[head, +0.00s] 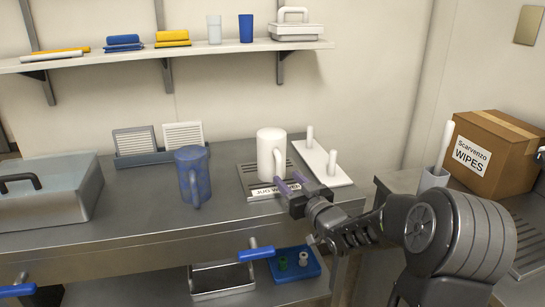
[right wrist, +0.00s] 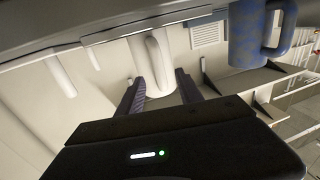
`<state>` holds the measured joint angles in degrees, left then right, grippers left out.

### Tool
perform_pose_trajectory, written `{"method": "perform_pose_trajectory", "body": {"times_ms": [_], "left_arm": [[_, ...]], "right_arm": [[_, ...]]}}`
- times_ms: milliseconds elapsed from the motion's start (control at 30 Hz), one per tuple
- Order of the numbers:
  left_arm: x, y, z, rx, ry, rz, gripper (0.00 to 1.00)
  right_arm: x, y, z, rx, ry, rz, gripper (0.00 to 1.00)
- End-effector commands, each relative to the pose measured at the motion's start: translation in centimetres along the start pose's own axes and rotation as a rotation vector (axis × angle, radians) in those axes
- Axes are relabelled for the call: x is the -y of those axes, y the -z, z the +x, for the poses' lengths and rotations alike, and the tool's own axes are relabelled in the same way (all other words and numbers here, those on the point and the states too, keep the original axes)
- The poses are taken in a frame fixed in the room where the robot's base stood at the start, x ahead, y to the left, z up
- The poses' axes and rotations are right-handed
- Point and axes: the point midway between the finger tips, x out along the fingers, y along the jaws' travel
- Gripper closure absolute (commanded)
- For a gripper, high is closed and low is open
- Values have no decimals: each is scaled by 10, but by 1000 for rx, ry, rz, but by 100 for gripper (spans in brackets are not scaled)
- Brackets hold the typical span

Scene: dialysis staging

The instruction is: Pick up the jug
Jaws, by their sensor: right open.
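A white jug (head: 271,152) stands upright on a slatted plate (head: 248,181) with a label that seems to read JUG WARMER, partly covered by my gripper. Its handle (head: 268,184) faces the front. My right gripper (head: 289,186) is open, its purple-grey fingers pointing at the handle from the front right. In the right wrist view, the jug's white handle (right wrist: 157,60) shows ahead, between the two fingertips (right wrist: 160,76). I cannot tell whether they touch it. A blue mottled jug (head: 192,172) stands to the left; it also shows in the right wrist view (right wrist: 246,35). My left gripper is out of view.
A white board with two pegs (head: 322,166) stands right of the warmer. A grey rack with two white panels (head: 158,157) is behind the blue jug. A grey lidded box (head: 50,195) sits at left. A wipes carton (head: 490,155) is at right. The front counter is clear.

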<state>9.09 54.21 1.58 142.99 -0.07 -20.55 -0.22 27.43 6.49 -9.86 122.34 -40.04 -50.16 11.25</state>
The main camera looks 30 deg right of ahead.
Motion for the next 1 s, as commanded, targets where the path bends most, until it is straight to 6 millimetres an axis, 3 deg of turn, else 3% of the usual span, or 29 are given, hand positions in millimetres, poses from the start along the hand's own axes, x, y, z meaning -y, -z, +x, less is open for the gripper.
{"method": "perform_pose_trajectory", "body": {"times_ms": [100,467,800,1000], "left_arm": [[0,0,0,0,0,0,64],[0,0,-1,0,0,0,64],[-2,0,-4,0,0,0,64],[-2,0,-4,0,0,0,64]], "right_arm": [[1,0,10,0,1,0,57],[1,0,15,1,1,1,57],[0,1,59,1,1,0,57],[0,1,64,1,0,0,57]]}}
